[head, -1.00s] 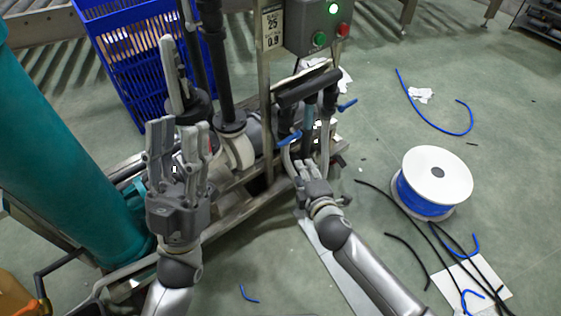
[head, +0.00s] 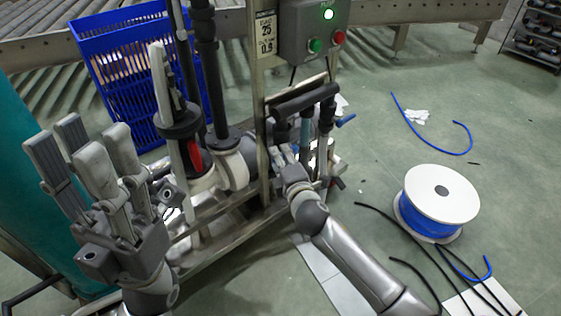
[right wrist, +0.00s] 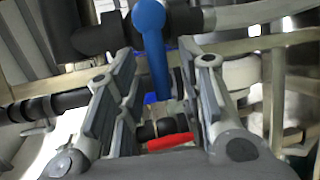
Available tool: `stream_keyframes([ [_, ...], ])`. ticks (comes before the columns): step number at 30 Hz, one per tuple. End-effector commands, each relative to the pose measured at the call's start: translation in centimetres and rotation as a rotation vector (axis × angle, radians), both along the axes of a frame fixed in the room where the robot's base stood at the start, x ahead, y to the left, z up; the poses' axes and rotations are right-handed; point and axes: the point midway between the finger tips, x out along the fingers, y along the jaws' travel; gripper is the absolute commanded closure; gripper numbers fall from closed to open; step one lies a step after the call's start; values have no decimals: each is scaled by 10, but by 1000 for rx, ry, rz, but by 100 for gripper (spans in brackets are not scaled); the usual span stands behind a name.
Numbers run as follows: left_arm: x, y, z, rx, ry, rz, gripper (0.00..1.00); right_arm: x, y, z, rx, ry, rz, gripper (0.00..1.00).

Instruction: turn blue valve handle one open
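A blue valve handle (right wrist: 152,45) with a round knob end stands between the two sides of my right gripper (right wrist: 165,85) in the right wrist view. Gaps show beside the handle, so the fingers look open around it, not closed on it. In the head view my right gripper (head: 284,158) is at the grey and black piping, and this handle is hidden there. Another blue handle (head: 345,120) sticks out on the right of the piping, clear of the gripper. My left gripper (head: 82,160) is raised, open and empty at the left, apart from the valves.
A red handle (right wrist: 170,142) lies low in the right wrist view. A control box (head: 310,32) with a lit green lamp stands above the piping. A blue crate (head: 120,70) is behind. A cable spool (head: 440,195) and loose cables lie on the floor at right.

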Motion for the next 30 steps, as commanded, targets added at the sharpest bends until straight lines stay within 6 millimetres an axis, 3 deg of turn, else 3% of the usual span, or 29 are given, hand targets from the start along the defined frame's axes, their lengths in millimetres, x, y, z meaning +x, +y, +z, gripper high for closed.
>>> stream_keyframes([
  [5,1,-1,2,1,-20,1,64,13,3,-3,1,0,1,64],
  [14,1,-1,4,2,-23,1,64,15,4,-3,1,1,1,64],
  [23,1,-1,4,2,-23,0,64,14,4,-3,1,1,0,100],
  [30,1,-1,4,2,-23,0,64,14,3,-3,1,1,0,100],
])
